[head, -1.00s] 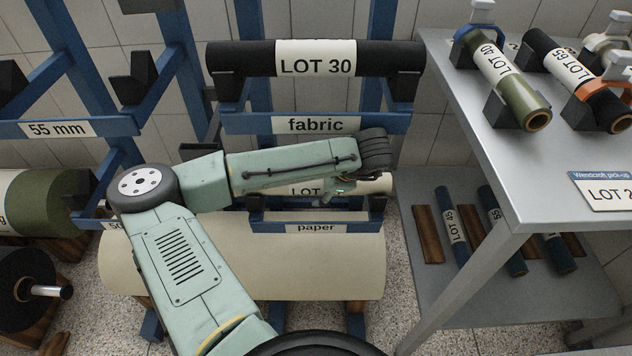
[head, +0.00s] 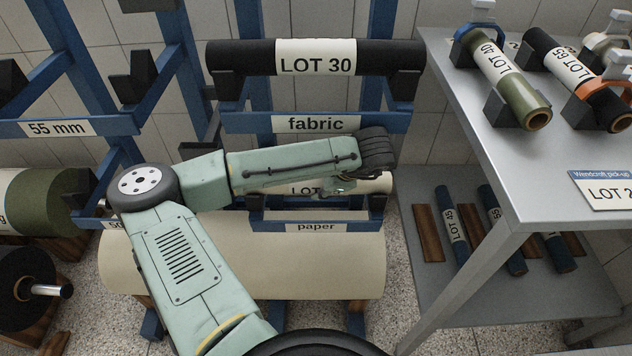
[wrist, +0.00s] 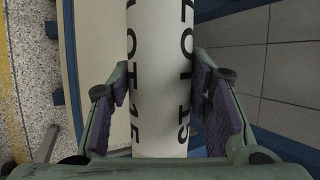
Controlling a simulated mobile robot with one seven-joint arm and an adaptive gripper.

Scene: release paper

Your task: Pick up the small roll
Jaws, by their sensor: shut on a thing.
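The small roll (head: 374,184) is cream-white and lies level just above the blue bracket marked "paper" (head: 316,227). My arm hides most of it in the head view; part of its "LOT" label shows. In the wrist view the roll (wrist: 160,45) runs up the middle, and its label reads LOT 15. My gripper (wrist: 161,88) has one purple-padded finger on each side of the roll, shut on it. In the head view my gripper (head: 342,187) is partly hidden below the forearm. I cannot tell whether the roll still touches its cradle.
A black roll marked LOT 30 (head: 225,56) lies on the "fabric" bracket (head: 250,123) above. A large cream roll (head: 350,265) lies below. A grey table (head: 540,175) at the right carries several rolls on stands, with a lower shelf (head: 440,305). Blue rack posts stand at left.

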